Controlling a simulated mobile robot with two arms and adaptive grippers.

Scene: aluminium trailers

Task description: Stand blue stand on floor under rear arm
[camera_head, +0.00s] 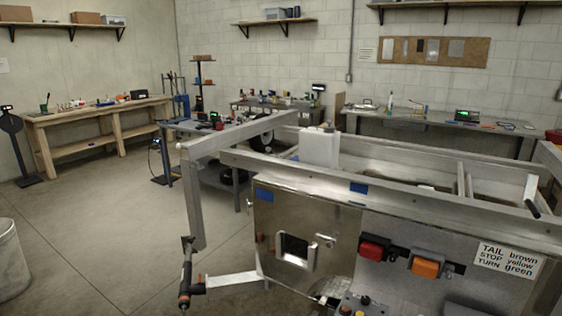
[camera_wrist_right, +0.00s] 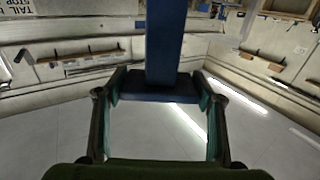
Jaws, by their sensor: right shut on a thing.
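In the right wrist view a blue stand (camera_wrist_right: 164,45) shows as a long bar with a wider blue block at its lower end in the picture. My right gripper (camera_wrist_right: 160,95) is shut on that block, one finger on each side. The stand's far end runs out of the picture top. The grey floor lies beyond the fingers. In the head view an aluminium arm (camera_head: 195,200) hangs from a beam at the trailer's left corner, with a black and orange handle (camera_head: 185,272) near its bottom. I cannot tell whether this is the rear arm. Neither gripper shows in the head view.
The aluminium trailer (camera_head: 400,205) fills the right, with a white canister (camera_head: 319,147) and a red light (camera_head: 374,249) on it. A lower bracket (camera_head: 232,281) sticks out left. A grey bin (camera_head: 10,262) stands at the left edge. The left floor is free.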

